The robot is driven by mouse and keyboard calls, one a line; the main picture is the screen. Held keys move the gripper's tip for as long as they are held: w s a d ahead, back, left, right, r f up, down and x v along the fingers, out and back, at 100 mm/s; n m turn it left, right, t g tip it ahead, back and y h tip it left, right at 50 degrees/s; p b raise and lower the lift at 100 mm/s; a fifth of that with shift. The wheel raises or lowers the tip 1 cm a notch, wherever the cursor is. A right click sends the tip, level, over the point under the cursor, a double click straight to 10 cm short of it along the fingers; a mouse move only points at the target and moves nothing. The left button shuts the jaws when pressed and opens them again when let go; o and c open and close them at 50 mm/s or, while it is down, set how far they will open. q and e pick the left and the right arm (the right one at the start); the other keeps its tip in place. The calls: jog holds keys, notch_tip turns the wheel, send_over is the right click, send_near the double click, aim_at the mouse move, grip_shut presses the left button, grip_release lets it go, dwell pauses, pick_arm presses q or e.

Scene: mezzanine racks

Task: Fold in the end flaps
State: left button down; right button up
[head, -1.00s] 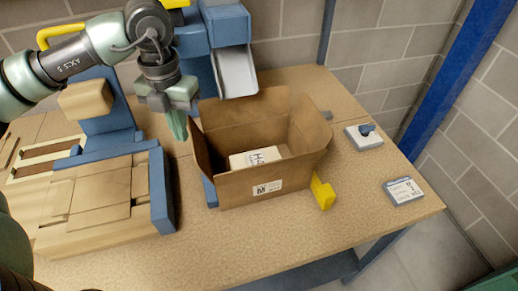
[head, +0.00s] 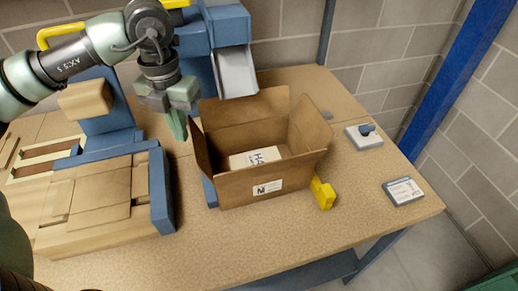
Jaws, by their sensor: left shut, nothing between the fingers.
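An open cardboard box (head: 232,190) stands on the table with a white labelled carton (head: 254,158) inside. Its left end flap (head: 202,152) stands up and leans slightly outward. Its right end flap (head: 310,122) also stands up. The long back side rises behind the carton, and a white label is on the front wall. My left gripper (head: 178,132) is shut and empty, pointing down just left of the left end flap, apart from it as far as I can tell. My right gripper is not in view.
A yellow block (head: 323,194) sits at the box's front right corner. A blue-framed machine (head: 162,190) is on the left. A grey chute (head: 236,72) is behind the box.

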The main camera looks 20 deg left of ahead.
pick_arm(q)
jog(key=shift+w+d+f+b, duration=0.3)
jog(key=shift+d+f+b, duration=0.2)
jog(key=shift+d+f, duration=0.1)
jog(key=shift+w+d+f+b, duration=0.35)
jog(key=shift+d+f+b, duration=0.2)
jog(key=shift+d, duration=0.1)
jog(key=shift+w+d+f+b, duration=0.3)
jog(key=shift+d+f+b, duration=0.2)
jog(key=shift+d+f, duration=0.1)
notch_tip(320, 180, up, 7)
jog(key=w+d+p, duration=0.1)
jog(key=p, duration=0.3)
jog(key=shift+w+d, duration=0.2)
jog(key=shift+d, duration=0.1)
